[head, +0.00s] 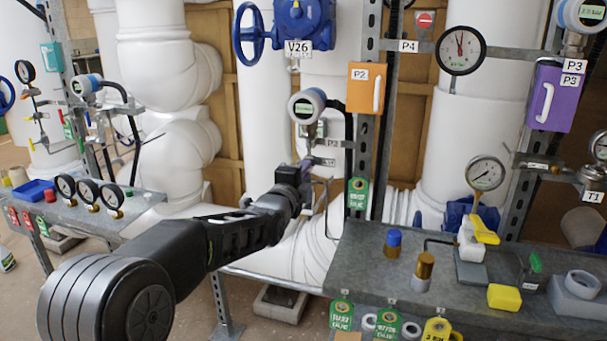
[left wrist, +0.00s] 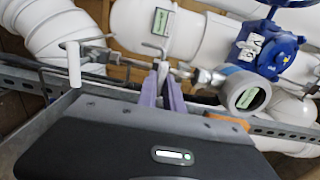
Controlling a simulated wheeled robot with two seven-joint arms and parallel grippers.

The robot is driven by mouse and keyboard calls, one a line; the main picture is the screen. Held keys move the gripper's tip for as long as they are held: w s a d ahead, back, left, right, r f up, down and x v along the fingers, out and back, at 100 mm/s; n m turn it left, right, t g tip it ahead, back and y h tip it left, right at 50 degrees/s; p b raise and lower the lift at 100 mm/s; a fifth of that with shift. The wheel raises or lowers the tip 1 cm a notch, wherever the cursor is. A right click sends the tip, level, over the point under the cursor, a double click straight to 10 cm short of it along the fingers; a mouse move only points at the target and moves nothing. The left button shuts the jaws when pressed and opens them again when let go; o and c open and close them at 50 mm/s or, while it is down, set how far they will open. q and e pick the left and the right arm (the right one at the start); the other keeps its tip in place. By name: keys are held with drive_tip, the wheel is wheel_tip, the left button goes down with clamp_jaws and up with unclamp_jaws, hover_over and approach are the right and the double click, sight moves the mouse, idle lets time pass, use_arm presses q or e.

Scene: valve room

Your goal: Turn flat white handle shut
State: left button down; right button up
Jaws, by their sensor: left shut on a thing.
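My left gripper (head: 304,166) reaches in from the left to the small pipework under a round grey-and-blue gauge. In the left wrist view its two purple-grey fingers (left wrist: 162,84) come together at the small pipe line and are shut on the flat white handle (left wrist: 155,48), whose pale end shows just past the fingertips. In the head view the handle is hidden by the gripper and too small to make out. My right gripper is in neither view.
The round gauge (head: 306,106) sits just above the gripper; it also shows in the wrist view (left wrist: 246,95). An orange box (head: 366,88) hangs on the upright. A grey bench (head: 390,285) with loose parts is at lower right.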

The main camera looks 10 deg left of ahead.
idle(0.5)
use_arm(q)
drive_tip(key=c, duration=1.5)
unclamp_jaws()
drive_tip(key=shift+s, duration=0.15)
drive_tip(key=s, duration=0.7)
drive_tip(key=shift+s+a, duration=0.2)
drive_tip(key=shift+s, duration=0.1)
